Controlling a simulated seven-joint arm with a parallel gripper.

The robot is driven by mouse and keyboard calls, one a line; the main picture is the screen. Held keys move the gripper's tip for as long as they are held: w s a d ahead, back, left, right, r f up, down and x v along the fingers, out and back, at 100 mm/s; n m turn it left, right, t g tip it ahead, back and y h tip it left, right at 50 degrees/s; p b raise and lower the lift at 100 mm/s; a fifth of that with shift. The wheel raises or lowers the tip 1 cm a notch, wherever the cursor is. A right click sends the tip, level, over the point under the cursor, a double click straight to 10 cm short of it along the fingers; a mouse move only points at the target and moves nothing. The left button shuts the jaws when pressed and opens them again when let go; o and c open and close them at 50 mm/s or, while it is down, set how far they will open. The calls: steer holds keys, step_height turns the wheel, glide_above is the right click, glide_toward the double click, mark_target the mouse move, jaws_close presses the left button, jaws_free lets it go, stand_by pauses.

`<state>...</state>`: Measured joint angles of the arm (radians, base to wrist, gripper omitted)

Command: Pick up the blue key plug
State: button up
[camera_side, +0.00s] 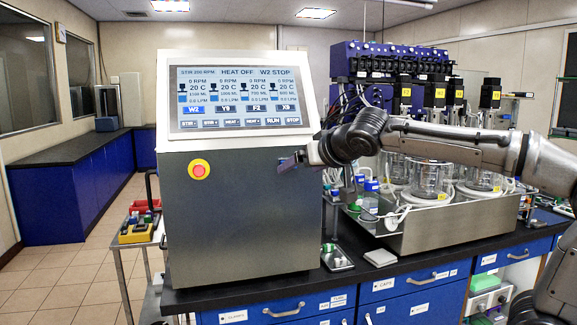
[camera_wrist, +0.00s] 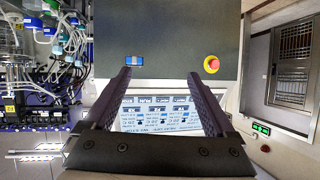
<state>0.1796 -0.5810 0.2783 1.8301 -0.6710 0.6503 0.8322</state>
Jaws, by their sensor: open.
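A small blue piece with a dark and orange detail (camera_wrist: 134,60) shows on the console's dark front in the wrist view. It may be the blue key plug, but it is too small to be sure. It lies beyond the left fingertip, apart from the jaws. My gripper (camera_wrist: 159,73) is open and empty, its two purple fingers pointing at the console. In the side view my gripper (camera_side: 291,161) is just in front of the console, below the screen's right part; it hides that part of the front.
The grey console (camera_side: 240,220) has a screen (camera_side: 240,98) and a red stop button (camera_side: 199,170). Glass vessels stand in a metal tray (camera_side: 440,232) at right. A side cart (camera_side: 120,250) holds coloured pieces at left. A small rack (camera_side: 336,258) stands beside the console.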

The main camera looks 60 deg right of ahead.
steer(key=w+d+f+h, duration=0.1)
steer(key=w+d, duration=0.4)
steer(key=d, duration=0.3)
steer(key=w+d+f+m+h, duration=0.1)
steer(key=w+d+f, duration=0.1)
steer(key=w+d, duration=0.4)
steer(key=shift+w+d+f+g, duration=0.3)
steer(key=shift+d+g, duration=0.1)
steer(key=shift+d, duration=0.6)
steer(key=shift+c, duration=0.2)
jaws_close()
